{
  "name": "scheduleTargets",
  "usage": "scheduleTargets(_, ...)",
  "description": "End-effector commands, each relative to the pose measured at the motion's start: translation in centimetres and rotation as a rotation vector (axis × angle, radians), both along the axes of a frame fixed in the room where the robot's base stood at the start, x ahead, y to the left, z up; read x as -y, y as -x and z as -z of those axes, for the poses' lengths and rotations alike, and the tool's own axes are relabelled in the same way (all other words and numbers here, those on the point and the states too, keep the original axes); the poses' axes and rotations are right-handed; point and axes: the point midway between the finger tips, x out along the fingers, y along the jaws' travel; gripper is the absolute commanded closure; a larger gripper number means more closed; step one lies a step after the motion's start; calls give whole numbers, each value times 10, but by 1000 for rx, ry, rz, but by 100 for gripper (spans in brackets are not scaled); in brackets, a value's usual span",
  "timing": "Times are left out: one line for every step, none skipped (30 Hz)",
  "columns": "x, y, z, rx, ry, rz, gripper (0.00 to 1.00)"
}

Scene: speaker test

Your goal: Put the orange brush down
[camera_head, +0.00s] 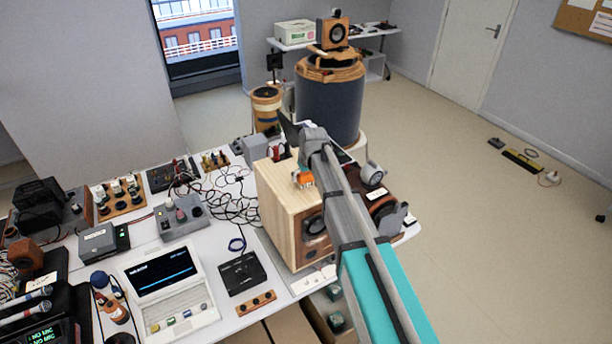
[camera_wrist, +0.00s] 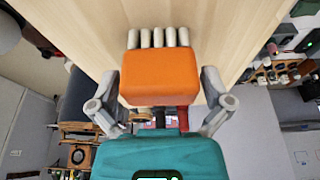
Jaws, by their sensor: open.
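The orange brush (camera_head: 304,178) has an orange block and a row of pale bristles. In the head view it shows at the top of the pale wooden speaker box (camera_head: 283,205), close beside my arm. In the wrist view the brush (camera_wrist: 160,76) is between the two grey fingers of my gripper (camera_wrist: 161,82), with its bristles toward the pale wood (camera_wrist: 225,25). The fingers are spread, with a gap seen at the right side of the brush. I cannot tell whether the bristles touch the wood. In the head view my fingers are hard to make out.
The white table holds a laptop (camera_head: 165,287), a black box (camera_head: 241,273), tangled cables (camera_head: 225,205) and several small devices left of the speaker box. A large dark drum (camera_head: 328,105) stands behind it. The floor at right is mostly clear.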

Motion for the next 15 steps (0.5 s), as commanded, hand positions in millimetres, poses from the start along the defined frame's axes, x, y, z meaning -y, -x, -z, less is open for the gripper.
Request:
scheduleTargets(0, 0, 0, 0, 0, 0, 0)
scheduleTargets(0, 0, 0, 0, 0, 0, 0)
scheduleTargets(0, 0, 0, 0, 0, 0, 0)
scheduleTargets(0, 0, 0, 0, 0, 0, 0)
scheduleTargets(0, 0, 0, 0, 0, 0, 0)
scheduleTargets(0, 0, 0, 0, 0, 0, 0)
scheduleTargets(0, 0, 1, 0, 0, 0, 0)
scheduleTargets(0, 0, 0, 0, 0, 0, 0)
scheduleTargets(0, 0, -1, 0, 0, 0, 0)
scheduleTargets(0, 1, -2, 0, 0, 0, 0)
scheduleTargets(0, 1, -3, 0, 0, 0, 0)
scheduleTargets(0, 1, -4, 0, 0, 0, 0)
scheduleTargets(0, 1, -5, 0, 0, 0, 0)
scheduleTargets(0, 2, -6, 0, 0, 0, 0)
scheduleTargets(1, 2, -9, 0, 0, 0, 0)
